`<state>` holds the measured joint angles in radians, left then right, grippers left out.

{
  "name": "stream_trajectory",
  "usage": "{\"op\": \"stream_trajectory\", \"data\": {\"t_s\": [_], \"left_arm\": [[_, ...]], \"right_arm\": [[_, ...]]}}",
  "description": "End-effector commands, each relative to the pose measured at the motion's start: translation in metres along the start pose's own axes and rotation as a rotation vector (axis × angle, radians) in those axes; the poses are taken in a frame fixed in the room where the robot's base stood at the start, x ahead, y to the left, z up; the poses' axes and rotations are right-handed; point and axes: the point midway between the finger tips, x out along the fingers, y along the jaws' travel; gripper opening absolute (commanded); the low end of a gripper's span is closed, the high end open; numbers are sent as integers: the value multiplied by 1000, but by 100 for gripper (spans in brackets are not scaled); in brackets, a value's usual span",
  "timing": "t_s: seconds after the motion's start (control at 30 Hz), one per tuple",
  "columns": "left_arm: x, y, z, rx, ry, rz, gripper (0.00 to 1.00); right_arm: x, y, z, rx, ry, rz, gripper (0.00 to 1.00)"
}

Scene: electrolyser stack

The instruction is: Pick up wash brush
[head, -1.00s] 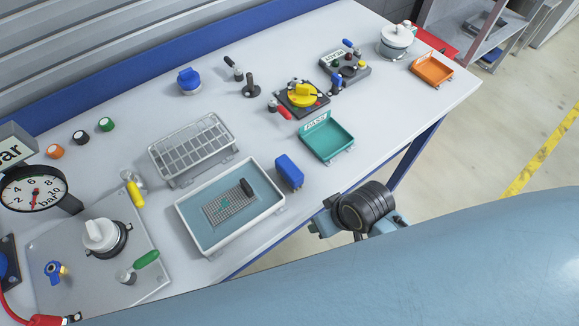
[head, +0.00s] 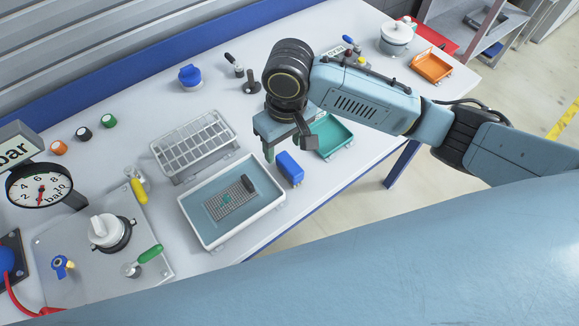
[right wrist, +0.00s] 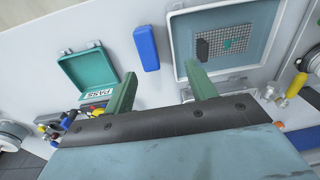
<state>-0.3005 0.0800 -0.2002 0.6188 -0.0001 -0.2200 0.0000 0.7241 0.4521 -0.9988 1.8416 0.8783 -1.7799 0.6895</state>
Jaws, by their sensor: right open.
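No thing is clearly recognisable as a wash brush. A short dark, rounded object (head: 248,186) lies on a grey mesh (head: 232,201) inside the white-rimmed tray (head: 215,244); it also shows in the right wrist view (right wrist: 203,49). A blue block (head: 290,168) sits on the table just right of the tray; the right wrist view shows it too (right wrist: 145,47). I cannot tell which of the two is the brush. My right gripper (head: 290,149) is open and empty, above the table near the blue block. Its green fingers (right wrist: 161,82) show apart. My left gripper is out of view.
A teal hinged box (head: 331,139) lies open right of the blue block, partly behind my gripper. A wire rack (head: 193,144) stands behind the tray. A white-capped plate (head: 75,290) and gauge (head: 40,186) are at left. An orange tray (head: 431,66) is at far right.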

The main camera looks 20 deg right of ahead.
Motion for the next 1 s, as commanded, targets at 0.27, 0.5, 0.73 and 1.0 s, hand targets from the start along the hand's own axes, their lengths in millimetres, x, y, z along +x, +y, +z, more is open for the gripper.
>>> {"op": "stream_trajectory", "data": {"t_s": [0.27, 0.5, 0.73, 1.0], "left_arm": [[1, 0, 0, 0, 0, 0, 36], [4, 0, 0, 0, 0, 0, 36], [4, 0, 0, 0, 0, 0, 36], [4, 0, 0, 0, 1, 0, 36]], "right_arm": [[5, 17, -4, 37, -39, 48, 56], [51, 19, -2, 35, -37, 48, 56], [72, 19, -2, 33, -34, 47, 56], [107, 24, 0, 34, -36, 47, 56]]}}
